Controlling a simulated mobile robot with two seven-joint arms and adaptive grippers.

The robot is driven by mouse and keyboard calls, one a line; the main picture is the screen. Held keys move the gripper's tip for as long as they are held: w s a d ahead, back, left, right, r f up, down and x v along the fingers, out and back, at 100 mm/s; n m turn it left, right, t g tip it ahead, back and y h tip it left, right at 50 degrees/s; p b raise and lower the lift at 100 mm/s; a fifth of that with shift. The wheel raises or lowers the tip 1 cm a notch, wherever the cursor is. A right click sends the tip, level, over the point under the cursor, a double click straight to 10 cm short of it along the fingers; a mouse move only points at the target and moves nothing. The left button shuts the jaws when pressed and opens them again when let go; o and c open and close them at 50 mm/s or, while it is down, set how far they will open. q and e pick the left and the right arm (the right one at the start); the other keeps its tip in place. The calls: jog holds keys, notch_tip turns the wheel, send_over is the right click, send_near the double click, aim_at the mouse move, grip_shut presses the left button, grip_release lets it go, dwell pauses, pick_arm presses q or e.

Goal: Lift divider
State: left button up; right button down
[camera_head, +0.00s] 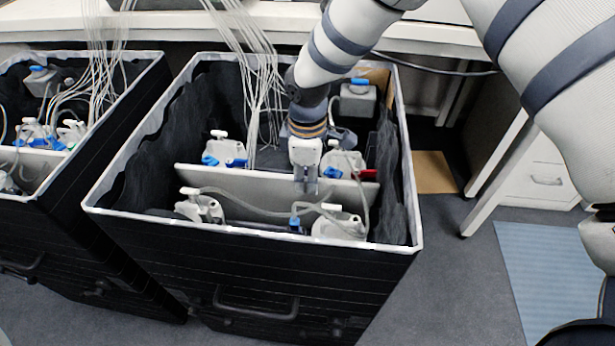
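The divider (240,188) is a pale, thin panel. It stands upright across the middle of the open black box (250,250). My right gripper (306,188) reaches down into the box from above and its fingertips are at the divider's upper edge, right of its middle. The fingers look close together, but I cannot tell whether the divider is between them. My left gripper is not in view.
White bottles with tubing stand in front of the divider (200,207) and behind it (225,150). A bundle of white tubes (262,95) hangs into the box. A second black box (90,215) stands at left. A white bench (200,30) runs behind.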

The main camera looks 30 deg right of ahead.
jog(key=shift+w+r+p, duration=0.15)
jog(key=shift+r+p, duration=0.15)
jog(key=shift+r, duration=0.45)
jog(key=shift+r+p, duration=1.2)
jog(key=shift+r, duration=2.55)
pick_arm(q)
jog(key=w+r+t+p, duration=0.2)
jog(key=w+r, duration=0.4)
pick_arm(e)
notch_tip(320, 180, up, 10)
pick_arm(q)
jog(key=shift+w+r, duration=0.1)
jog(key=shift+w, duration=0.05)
pick_arm(e)
jog(key=shift+r, duration=0.15)
